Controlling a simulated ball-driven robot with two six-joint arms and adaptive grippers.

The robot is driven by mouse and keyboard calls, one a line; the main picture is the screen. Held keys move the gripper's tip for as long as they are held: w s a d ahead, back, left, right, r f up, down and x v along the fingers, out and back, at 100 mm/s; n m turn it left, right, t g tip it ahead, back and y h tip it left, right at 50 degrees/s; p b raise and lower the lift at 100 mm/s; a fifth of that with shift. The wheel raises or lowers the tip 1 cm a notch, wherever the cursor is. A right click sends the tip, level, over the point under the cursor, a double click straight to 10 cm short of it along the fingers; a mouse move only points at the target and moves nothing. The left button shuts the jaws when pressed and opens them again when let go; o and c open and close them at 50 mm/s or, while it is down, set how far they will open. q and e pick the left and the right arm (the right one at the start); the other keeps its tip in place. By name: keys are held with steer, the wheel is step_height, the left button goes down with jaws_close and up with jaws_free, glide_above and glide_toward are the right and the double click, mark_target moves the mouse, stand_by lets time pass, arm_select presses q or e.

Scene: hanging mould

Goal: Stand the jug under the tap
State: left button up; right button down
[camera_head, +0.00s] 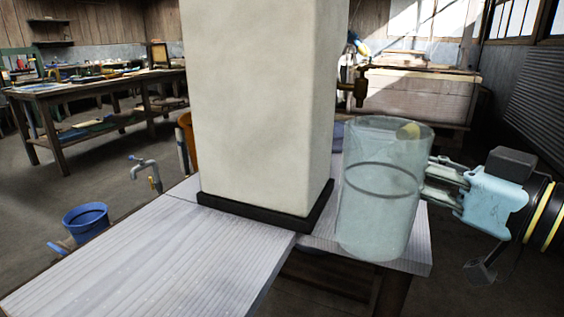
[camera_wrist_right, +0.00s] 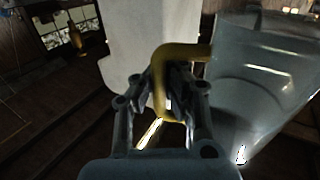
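The jug (camera_head: 375,215) is a clear, bluish cylinder, upright or nearly so, at the right end of the pale table in the head view. It also fills the right side of the right wrist view (camera_wrist_right: 265,85). My right gripper (camera_head: 436,180) reaches it from the right. In the wrist view its fingers (camera_wrist_right: 168,95) close around the jug's yellow handle (camera_wrist_right: 160,75). The brass tap (camera_head: 359,86) sticks out from the right side of the tall cream block (camera_head: 262,100), above and behind the jug's rim. I cannot tell whether the jug's bottom touches the table. My left gripper is not in view.
The pale ribbed table (camera_head: 150,255) carries the block on its black base (camera_head: 255,218); its left part is clear. A grey standing faucet (camera_head: 146,168) and a blue bucket (camera_head: 86,222) are at the left. A cluttered workbench (camera_head: 95,85) stands behind.

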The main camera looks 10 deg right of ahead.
steer(key=shift+w+d+p, duration=0.2)
steer(key=shift+d+p, duration=0.1)
steer(key=shift+p, duration=0.05)
arm_select(q)
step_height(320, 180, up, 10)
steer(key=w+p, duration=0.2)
steer(key=p, duration=0.7)
arm_select(e)
steer(key=w+d+f+m+t+h, duration=0.25)
steer(key=d+m+h, duration=0.35)
steer(key=d, duration=1.2)
steer(key=shift+n+h, duration=0.5)
steer(key=shift+h, duration=0.3)
steer(key=shift+w+a+f+b, duration=0.85)
steer(key=shift+w+f+b, duration=0.9)
steer(key=shift+f+b, duration=0.4)
steer(key=shift+w+a+f+b, duration=0.9)
steer(key=shift+w+f+b, duration=0.95)
steer(key=shift+b, duration=0.4)
steer(key=shift+w+a+f+b, duration=0.85)
steer(key=shift+w+f+b, duration=0.8)
steer(key=shift+f+b, duration=0.55)
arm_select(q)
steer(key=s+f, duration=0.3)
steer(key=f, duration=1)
arm_select(e)
steer(key=c, duration=1.5)
jaws_free()
steer(key=shift+r, duration=0.15)
